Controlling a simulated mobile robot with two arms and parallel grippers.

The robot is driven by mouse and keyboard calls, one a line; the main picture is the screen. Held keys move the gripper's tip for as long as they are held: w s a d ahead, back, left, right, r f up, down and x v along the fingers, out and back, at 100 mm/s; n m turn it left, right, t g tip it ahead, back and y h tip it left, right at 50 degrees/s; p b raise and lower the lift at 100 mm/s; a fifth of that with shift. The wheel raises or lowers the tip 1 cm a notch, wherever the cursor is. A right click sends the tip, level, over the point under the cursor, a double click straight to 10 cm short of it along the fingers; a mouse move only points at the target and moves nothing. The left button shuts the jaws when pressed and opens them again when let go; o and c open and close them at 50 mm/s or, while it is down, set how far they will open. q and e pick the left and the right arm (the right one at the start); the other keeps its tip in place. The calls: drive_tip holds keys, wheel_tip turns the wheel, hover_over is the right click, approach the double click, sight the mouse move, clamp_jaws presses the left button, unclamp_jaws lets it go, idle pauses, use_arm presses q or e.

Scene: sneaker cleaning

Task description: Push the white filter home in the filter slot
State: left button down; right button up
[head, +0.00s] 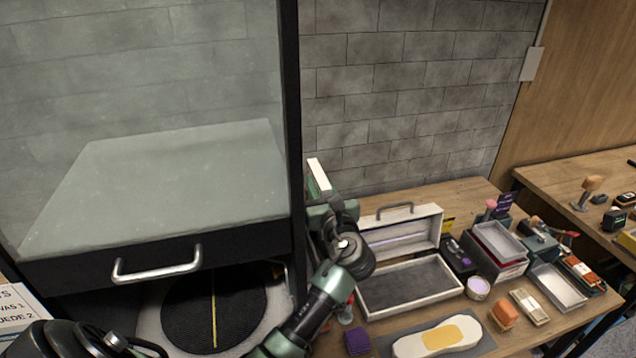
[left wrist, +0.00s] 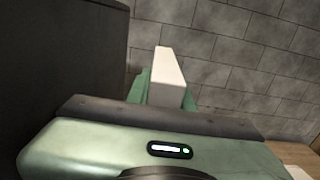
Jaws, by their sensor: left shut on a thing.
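The white filter (head: 319,175) is a slim white block standing up beside the dark right post of the glass-fronted cabinet. My left gripper (head: 322,194) is shut on it and holds it up above the back of the table. In the left wrist view the filter (left wrist: 168,77) stands between the green fingers (left wrist: 165,98), with its upper part sticking out past them. A dark upright panel is close on the left there. I cannot make out the filter slot in either view. My right gripper is not in view.
The cabinet's dark post (head: 290,110) is close left of the gripper; its glass front (head: 150,190) has a silver handle (head: 157,266). An open grey case (head: 410,288) lies on the table to the right, with a shoe sole (head: 425,342) in front. Small trays and tools crowd further right.

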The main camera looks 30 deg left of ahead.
use_arm(q)
drive_tip(key=shift+a+r+p, duration=0.1)
drive_tip(key=shift+p, duration=0.2)
drive_tip(key=shift+w+a+f+b, duration=0.15)
drive_tip(key=shift+f+b, duration=0.1)
drive_tip(key=shift+f, duration=0.3)
drive_tip(key=shift+w+a+f+b, duration=0.1)
drive_tip(key=shift+f+b, duration=0.15)
drive_tip(key=shift+f, duration=0.25)
wheel_tip(320, 180, down, 2)
drive_tip(key=shift+s+d+f+b, duration=0.15)
drive_tip(key=shift+b, duration=0.55)
drive_tip(key=shift+f+b, duration=0.5)
drive_tip(key=shift+f, duration=0.4)
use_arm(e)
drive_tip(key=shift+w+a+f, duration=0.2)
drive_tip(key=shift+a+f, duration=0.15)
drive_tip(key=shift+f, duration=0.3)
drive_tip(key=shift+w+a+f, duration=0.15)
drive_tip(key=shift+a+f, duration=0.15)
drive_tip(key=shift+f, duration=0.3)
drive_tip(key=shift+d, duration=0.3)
use_arm(q)
drive_tip(key=shift+p, duration=0.4)
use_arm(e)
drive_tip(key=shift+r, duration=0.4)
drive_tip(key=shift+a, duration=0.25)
